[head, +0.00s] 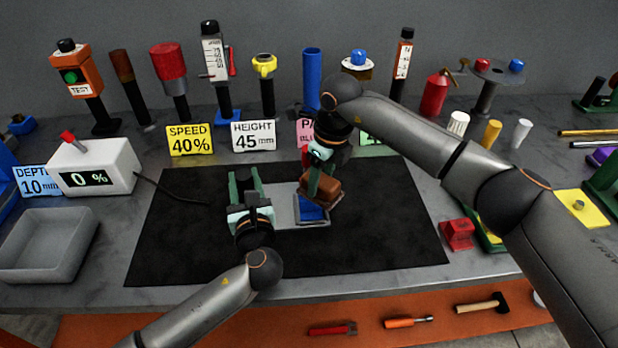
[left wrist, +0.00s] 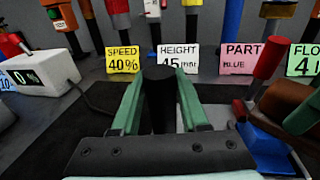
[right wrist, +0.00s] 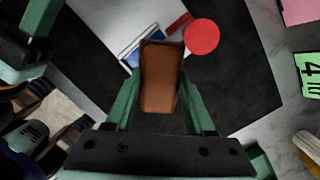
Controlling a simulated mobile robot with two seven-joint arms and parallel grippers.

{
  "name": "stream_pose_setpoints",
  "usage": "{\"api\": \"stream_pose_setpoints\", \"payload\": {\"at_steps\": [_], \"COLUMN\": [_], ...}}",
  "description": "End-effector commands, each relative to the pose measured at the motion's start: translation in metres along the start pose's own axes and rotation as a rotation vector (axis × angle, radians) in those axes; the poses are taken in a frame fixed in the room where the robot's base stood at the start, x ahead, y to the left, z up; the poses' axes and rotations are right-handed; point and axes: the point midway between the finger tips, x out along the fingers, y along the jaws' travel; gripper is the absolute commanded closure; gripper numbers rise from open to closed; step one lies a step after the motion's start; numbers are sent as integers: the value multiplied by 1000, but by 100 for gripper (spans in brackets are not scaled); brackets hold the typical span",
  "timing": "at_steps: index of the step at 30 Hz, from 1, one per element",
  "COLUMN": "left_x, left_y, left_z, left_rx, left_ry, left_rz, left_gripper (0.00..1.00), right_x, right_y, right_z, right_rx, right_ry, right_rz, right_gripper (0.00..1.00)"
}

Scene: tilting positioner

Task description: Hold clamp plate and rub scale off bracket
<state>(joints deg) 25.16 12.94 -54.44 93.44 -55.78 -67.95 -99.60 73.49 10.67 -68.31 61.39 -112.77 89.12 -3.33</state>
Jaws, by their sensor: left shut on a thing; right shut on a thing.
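My left gripper (head: 244,178) is over the dark mat, shut on a black round handle (left wrist: 160,100) between its green fingers. What the handle joins below is hidden. A grey plate (head: 284,209) lies to its right, with a blue part (head: 312,209), seemingly the bracket, on it. My right gripper (head: 318,182) is shut on a brown block (head: 327,191), held at the blue part. I cannot tell whether they touch. In the right wrist view, the block (right wrist: 161,78) covers some of the blue part (right wrist: 143,38). A red-topped handle (left wrist: 269,58) stands beside the blue part.
The black mat (head: 385,240) is mostly clear. A white box (head: 95,168) reading 0 % and a grey tray (head: 48,245) stand left. Cards, including SPEED 40% (head: 189,140) and HEIGHT 45 mm (head: 254,136), and several upright tools line the back. A red block (head: 457,235) lies right.

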Motion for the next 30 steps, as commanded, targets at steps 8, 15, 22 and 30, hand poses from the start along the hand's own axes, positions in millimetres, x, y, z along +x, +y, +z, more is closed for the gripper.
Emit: {"api": "stream_pose_setpoints", "payload": {"at_steps": [8,15,22,30], "left_x": [0,0,0,0], "left_y": [1,0,1,1], "left_z": [-1,-1,-1,-1], "left_rx": [1,1,1,1], "left_ry": [1,1,1,1], "left_rz": [2,2,2,2], "left_gripper": [100,100,100,100], "right_x": [4,0,-30,-54], "right_y": [20,29,29,29], "right_z": [20,31,35,39], "right_rx": [-3,0,-2,-2], "right_ry": [1,-1,-1,-2], "right_rz": [1,1,-1,-1], "right_gripper": [90,90,90,90]}}
